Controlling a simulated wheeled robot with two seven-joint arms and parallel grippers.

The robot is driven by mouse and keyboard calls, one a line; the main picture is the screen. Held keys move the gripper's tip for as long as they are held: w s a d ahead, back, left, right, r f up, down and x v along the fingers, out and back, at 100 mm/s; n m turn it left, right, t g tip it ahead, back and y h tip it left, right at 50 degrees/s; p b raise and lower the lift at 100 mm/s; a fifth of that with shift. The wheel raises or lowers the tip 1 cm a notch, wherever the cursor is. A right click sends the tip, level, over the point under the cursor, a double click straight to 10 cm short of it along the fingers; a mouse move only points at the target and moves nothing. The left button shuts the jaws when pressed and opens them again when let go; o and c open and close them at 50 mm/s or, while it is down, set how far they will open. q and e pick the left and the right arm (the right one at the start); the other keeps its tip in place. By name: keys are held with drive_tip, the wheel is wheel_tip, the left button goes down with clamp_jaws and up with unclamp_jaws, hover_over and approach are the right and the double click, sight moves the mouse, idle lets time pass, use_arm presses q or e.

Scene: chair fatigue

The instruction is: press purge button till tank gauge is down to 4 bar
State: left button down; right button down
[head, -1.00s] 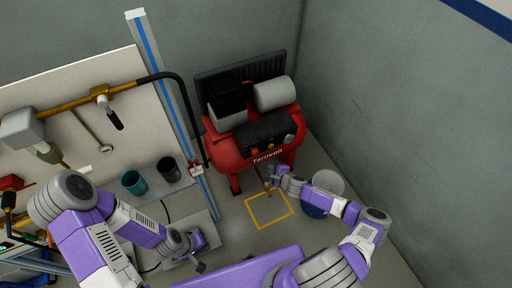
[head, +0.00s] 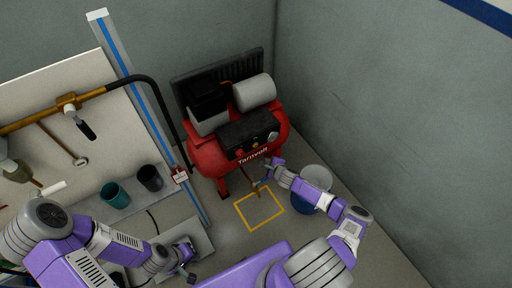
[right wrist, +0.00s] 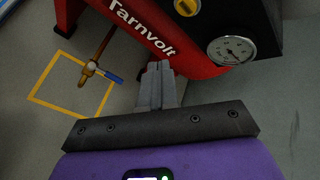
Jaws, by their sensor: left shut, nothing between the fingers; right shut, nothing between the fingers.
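The red compressor tank (head: 210,158) marked Tarnvolt stands in the corner. Its round white tank gauge (right wrist: 232,50) shows in the right wrist view on the black panel, but the reading is too small to tell. A yellow knob (right wrist: 187,7) sits on that panel. I cannot make out which part is the purge button. My right gripper (right wrist: 158,70) is shut and empty, its tips at the tank's lower front edge beside a small red part; I cannot tell if they touch. It also shows in the head view (head: 272,166). My left gripper (head: 190,276) is shut and empty, low over the bench side.
A brass valve with a blue handle (right wrist: 103,73) hangs below the tank, over a yellow floor square (right wrist: 47,100). Dark cups (head: 115,195) stand on the bench at left. A grey wall closes the right.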

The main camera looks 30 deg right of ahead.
sight(256, 145)
drive_tip(key=w+b, duration=0.3)
drive_tip(key=w, duration=0.3)
drive_tip(key=shift+w+a, duration=0.3)
drive_tip(key=shift+w, duration=0.05)
idle(1.7)
drive_tip(key=shift+w, duration=0.45)
drive_tip(key=shift+w+b, duration=0.3)
drive_tip(key=shift+w, duration=0.05)
idle(0.5)
drive_tip(key=shift+s+a, duration=0.1)
idle(1.5)
drive_tip(key=shift+s+p, duration=0.55)
drive_tip(key=shift+s, duration=0.15)
